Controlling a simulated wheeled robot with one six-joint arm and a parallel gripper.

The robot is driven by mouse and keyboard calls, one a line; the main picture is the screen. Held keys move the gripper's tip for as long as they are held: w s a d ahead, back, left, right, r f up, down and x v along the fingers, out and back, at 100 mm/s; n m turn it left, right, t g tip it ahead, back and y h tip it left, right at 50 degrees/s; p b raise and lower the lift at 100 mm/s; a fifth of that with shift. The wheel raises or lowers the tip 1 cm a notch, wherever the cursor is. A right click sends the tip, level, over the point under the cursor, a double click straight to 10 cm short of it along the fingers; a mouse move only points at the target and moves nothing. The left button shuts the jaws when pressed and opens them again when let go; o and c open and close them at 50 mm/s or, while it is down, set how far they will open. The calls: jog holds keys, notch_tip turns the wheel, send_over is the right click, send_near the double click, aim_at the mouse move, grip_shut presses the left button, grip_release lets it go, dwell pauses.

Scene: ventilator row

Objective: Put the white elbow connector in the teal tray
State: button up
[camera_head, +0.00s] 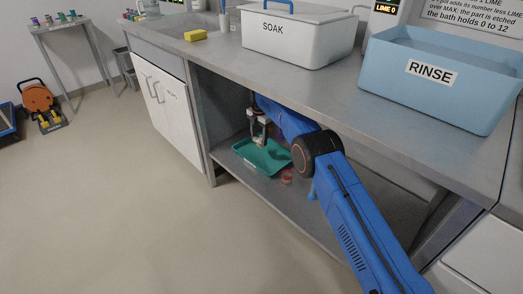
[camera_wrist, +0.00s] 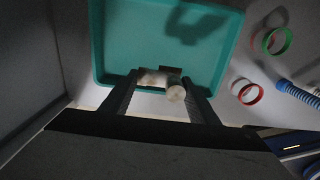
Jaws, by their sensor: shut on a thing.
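The teal tray (camera_head: 270,160) lies on the low shelf under the counter in the head view. It also shows in the wrist view (camera_wrist: 115,30), where it looks empty apart from a dark shadow of the arm. My gripper (camera_head: 259,137) is over the tray in the head view. In the wrist view my gripper (camera_wrist: 160,88) is shut on the white elbow connector (camera_wrist: 175,93), which sits between the two fingers. The connector appears over the near edge of the tray. Its height above the tray is hard to tell. The connector is too small to make out in the head view.
Right of the tray in the wrist view lie a green ring (camera_wrist: 288,40), a red ring (camera_wrist: 259,95) and a blue ribbed hose (camera_wrist: 297,93). A shelf wall (camera_wrist: 25,60) stands on the left. The counter with the SOAK bin (camera_head: 290,38) and RINSE bin (camera_head: 440,85) is overhead.

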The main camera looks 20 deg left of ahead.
notch_tip(320, 180, down, 10)
jog(key=shift+r, duration=0.1)
dwell(0.4)
jog(key=o, duration=1.1)
notch_tip(320, 180, up, 12)
dwell(0.5)
